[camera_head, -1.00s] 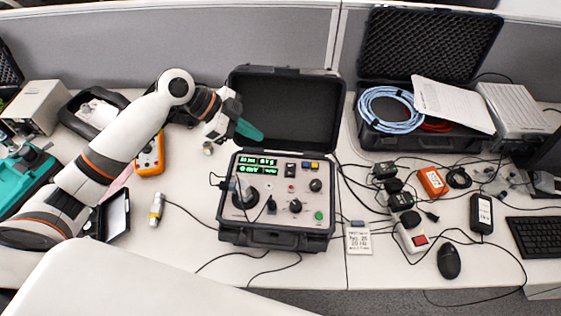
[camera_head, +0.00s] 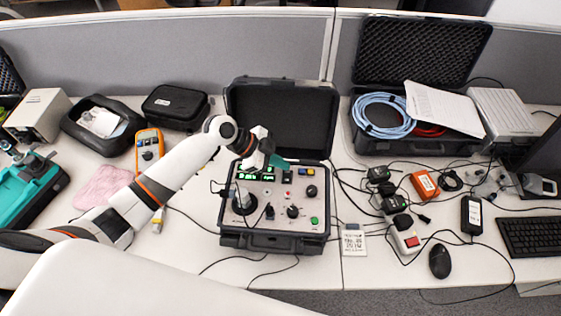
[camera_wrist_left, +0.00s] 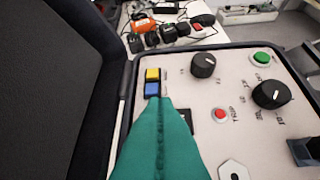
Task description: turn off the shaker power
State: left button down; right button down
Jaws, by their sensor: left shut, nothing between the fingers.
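The shaker's control unit sits in an open black case, with its light grey panel (camera_head: 272,212) facing up. My left gripper (camera_head: 286,163) is shut and empty over the panel's back edge, by the open lid (camera_head: 280,120). In the left wrist view its teal fingers (camera_wrist_left: 163,104) reach toward a blue button (camera_wrist_left: 152,89) beside a yellow button (camera_wrist_left: 152,74); whether they touch is unclear. A black rocker switch (camera_head: 287,177) sits just in front of the fingertips; in the wrist view the fingers partly hide it (camera_wrist_left: 187,115). The green display (camera_head: 250,177) is partly covered by my arm. My right gripper is out of view.
Dark knobs (camera_head: 245,203), a red button (camera_wrist_left: 221,115) and a green button (camera_wrist_left: 261,58) crowd the panel. Right of the case lie cables, adapters, a power strip (camera_head: 406,237) and a mouse (camera_head: 439,261). A second open case (camera_head: 375,147) stands behind them.

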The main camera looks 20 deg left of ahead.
pick_arm(q)
jog(key=shift+a+f, duration=0.1)
jog(key=shift+f, duration=0.9)
jog(key=shift+w+f+b, duration=0.15)
jog(key=shift+f+b, duration=0.15)
jog(key=shift+b, duration=0.3)
jog(key=shift+s+d+r+p, duration=0.1)
jog(key=shift+s+p, duration=0.25)
jog(key=shift+s, duration=0.1)
jog(key=shift+s+d+r+p, duration=0.1)
jog(key=shift+s+p, duration=0.2)
jog(key=shift+s, duration=0.15)
